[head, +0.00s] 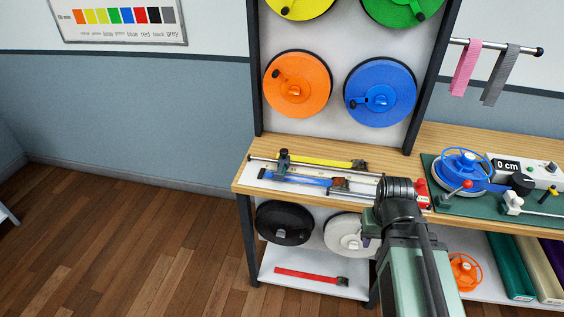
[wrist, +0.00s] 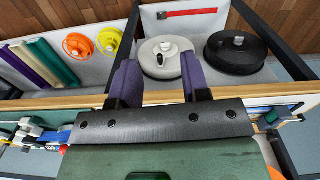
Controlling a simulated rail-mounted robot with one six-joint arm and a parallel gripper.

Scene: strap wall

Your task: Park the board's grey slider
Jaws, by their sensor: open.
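The white board (head: 264,175) lies at the left of the wooden bench top, with a metal rail along it. A dark grey upright piece (head: 284,160), seemingly the slider, stands on the rail near its left end. My gripper (wrist: 159,62) is open; its two purple fingers show in the wrist view, pointing toward the lower shelf. No object is seen gripped. A white reel (wrist: 164,57) appears beyond and between the fingers. In the head view my arm covers the board's right part and most of the gripper.
A yellow strap (head: 315,161) and a blue strap (head: 300,179) lie along the board. A red piece (head: 421,191) and a green mat (head: 470,207) with a blue wheel are to the right. A black reel (head: 284,222) and a red strap (head: 305,276) are below.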

